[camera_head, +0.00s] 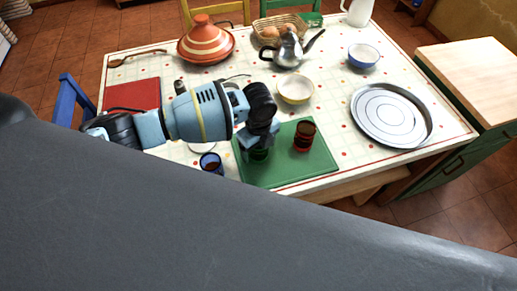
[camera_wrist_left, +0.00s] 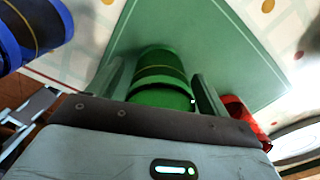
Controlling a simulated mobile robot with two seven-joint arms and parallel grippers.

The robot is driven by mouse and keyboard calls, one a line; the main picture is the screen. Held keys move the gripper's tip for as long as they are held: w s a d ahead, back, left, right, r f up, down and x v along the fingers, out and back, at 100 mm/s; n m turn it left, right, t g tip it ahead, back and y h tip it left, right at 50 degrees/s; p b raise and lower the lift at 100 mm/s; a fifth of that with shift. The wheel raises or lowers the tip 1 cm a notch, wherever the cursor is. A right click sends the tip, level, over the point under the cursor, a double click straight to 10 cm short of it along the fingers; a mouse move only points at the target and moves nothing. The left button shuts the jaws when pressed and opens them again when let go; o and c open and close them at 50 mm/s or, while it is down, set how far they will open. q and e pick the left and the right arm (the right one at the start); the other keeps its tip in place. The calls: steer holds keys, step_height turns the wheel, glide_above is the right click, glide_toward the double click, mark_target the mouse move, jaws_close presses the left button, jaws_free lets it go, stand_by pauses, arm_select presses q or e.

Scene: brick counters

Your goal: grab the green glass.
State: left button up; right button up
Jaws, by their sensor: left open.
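The green glass (camera_wrist_left: 160,75) stands on the green board (camera_head: 285,168), with a dark band around it. In the head view the green glass (camera_head: 259,154) is mostly hidden behind my left gripper (camera_head: 258,146). My left gripper (camera_wrist_left: 163,88) is open, with one finger on each side of the green glass in the left wrist view. I cannot tell whether the fingers touch it. My right gripper is not in view.
A red glass (camera_head: 304,137) stands on the board, right of my left gripper. A blue glass (camera_head: 211,163) stands left of the board. A cream bowl (camera_head: 295,89), teapot (camera_head: 289,52) and round metal tray (camera_head: 391,115) are on the table. A tagine (camera_head: 205,42) stands farther back.

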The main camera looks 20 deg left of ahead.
arm_select(q)
steer(key=shift+f, duration=0.6)
steer(key=c, duration=1.2)
steer(key=shift+o, duration=0.2)
steer(key=shift+r, duration=0.15)
step_height(320, 180, up, 10)
steer(key=shift+p, duration=0.35)
